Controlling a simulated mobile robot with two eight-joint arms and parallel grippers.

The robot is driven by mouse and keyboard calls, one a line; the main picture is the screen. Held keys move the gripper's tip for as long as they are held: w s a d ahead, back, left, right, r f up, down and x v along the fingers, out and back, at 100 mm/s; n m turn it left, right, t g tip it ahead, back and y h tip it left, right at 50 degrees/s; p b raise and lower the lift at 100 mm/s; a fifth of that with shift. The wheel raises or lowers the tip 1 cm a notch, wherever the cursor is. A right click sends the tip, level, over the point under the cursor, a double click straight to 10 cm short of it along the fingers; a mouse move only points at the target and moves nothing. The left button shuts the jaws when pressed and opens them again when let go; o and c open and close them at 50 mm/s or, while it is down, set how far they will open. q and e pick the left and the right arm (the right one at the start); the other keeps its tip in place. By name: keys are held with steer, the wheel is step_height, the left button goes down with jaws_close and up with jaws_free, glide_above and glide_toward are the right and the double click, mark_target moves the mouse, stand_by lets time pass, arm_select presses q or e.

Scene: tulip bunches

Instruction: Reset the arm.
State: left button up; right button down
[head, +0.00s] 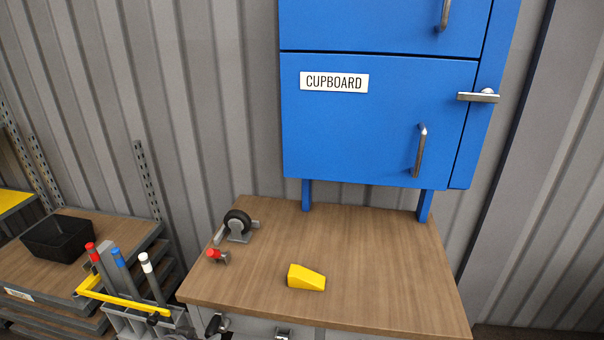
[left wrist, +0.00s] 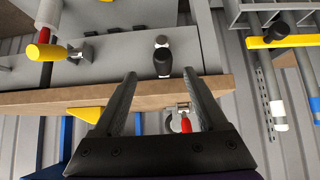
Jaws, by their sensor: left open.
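My left gripper (left wrist: 160,75) shows in the left wrist view, its two dark fingers apart with nothing held between them. Beyond the fingers is the front edge of a wooden-topped workbench (left wrist: 50,97), with a black-and-silver fitting on its grey front. I cannot make out the left gripper clearly in the head view. My right gripper is in neither view.
A blue cupboard (head: 375,130) hangs behind. A black bin (head: 58,238) sits on the left shelf.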

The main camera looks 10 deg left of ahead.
arm_select(q)
steer(key=s+d+r+g+p, duration=0.1)
steer(key=s+d+r+p, duration=0.2)
steer(key=s+d+r, duration=0.3)
steer(key=s+d+r+g+p, duration=0.2)
steer(key=s+d+r, duration=0.4)
steer(key=s+d, duration=0.3)
steer(key=s+p, duration=0.1)
steer(key=s, duration=0.2)
steer(key=shift+g, duration=0.3)
